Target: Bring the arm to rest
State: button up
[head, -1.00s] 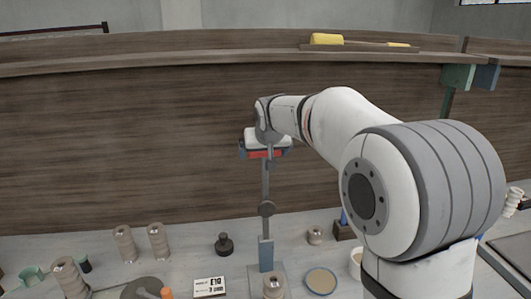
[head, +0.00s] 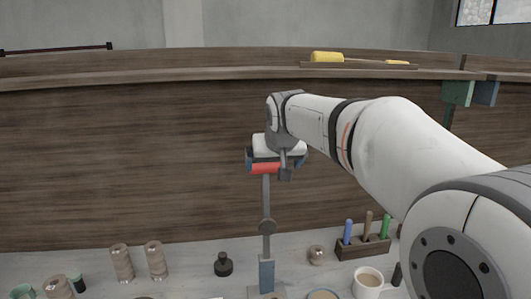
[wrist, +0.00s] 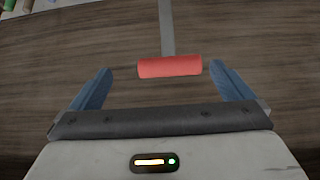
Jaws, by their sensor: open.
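My gripper (head: 275,163) shows in the head view at the top of an upright grey lever (head: 266,200). The lever has a red grip (head: 265,169) across its top and a blue block (head: 266,275) low down. In the wrist view my gripper (wrist: 162,72) is open, with one blue finger on each side. The red grip (wrist: 169,67) lies across the space between the fingertips, with a gap to each finger. It is not clamped. Whether the grip lies inside the jaws or just beyond them I cannot tell.
A wooden wall (head: 120,160) stands behind the bench, its ledge holding a yellow block (head: 327,57). On the bench are ribbed spools (head: 121,263), a black knob (head: 223,264), a tool holder (head: 363,248) and a cup (head: 368,281). Clear space lies above the wall.

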jog(key=s+d+f+g, duration=0.1)
jog(key=s+d+f, duration=0.3)
jog(key=s, duration=0.6)
jog(key=s+d+f+m+g, duration=0.1)
jog(key=s+d+f, duration=0.3)
jog(key=s+f, duration=0.4)
jog(key=s+d+f+g+h+b, duration=0.1)
jog(key=s+d+f, duration=0.3)
jog(key=s, duration=0.8)
notch_tip(320, 180, down, 2)
jog(key=shift+s+d+f+m+g, duration=0.2)
jog(key=shift+s+m+g, duration=0.1)
jog(key=shift+g, duration=0.5)
